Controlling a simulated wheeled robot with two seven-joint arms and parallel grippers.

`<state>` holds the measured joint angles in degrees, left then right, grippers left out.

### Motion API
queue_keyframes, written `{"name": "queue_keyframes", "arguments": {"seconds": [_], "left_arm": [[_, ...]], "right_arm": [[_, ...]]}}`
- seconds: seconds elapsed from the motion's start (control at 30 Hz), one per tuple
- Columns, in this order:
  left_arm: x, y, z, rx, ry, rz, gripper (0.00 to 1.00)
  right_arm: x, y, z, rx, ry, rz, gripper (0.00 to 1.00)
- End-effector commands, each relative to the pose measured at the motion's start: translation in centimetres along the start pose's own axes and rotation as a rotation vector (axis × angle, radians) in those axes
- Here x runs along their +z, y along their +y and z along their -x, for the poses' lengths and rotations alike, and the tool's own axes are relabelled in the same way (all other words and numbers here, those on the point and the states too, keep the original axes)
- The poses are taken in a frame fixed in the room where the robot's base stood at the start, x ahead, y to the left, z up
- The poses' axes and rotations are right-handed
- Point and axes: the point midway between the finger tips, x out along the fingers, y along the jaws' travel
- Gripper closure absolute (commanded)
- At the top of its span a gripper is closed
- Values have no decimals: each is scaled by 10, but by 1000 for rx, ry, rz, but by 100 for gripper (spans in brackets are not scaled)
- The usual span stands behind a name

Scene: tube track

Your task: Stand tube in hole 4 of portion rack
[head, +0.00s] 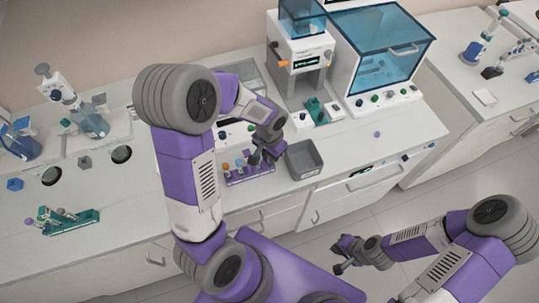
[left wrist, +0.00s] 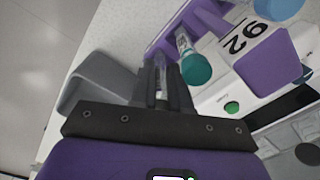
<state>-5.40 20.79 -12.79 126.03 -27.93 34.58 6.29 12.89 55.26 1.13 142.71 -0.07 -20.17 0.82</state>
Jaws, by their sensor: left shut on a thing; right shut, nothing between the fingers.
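The purple portion rack (head: 250,174) stands on the bench, with a few capped tubes at its left part. My left gripper (head: 262,158) is over the rack's right end. In the left wrist view my left gripper (left wrist: 161,88) is shut on a clear tube (left wrist: 160,66). The fingers hide part of this tube, and whether its lower end is in a hole cannot be told. A teal-capped tube (left wrist: 196,68) stands beside it, near the purple rack edge (left wrist: 172,32). My right gripper (head: 345,256) is shut and empty, low at the right, away from the bench.
A grey open bin (head: 304,159) stands right of the rack; it also shows in the left wrist view (left wrist: 97,78). A green rack (head: 72,222) with tubes lies at the far left. White machines stand behind. The bench front right of the bin is mostly clear.

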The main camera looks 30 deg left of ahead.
Motion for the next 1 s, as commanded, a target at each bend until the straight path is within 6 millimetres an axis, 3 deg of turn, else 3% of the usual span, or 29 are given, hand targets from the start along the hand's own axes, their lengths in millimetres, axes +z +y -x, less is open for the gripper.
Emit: {"name": "queue_keyframes", "arguments": {"seconds": [0.13,0.17,0.33,1.0], "left_arm": [[0,0,0,0,0,0,100],[0,0,0,0,0,0,81],[0,0,0,0,0,0,55],[0,0,7,0,2,0,55]], "right_arm": [[0,0,0,0,0,0,100],[0,0,0,0,0,0,100],[0,0,0,0,0,0,100],[0,-1,2,0,0,0,100]]}}
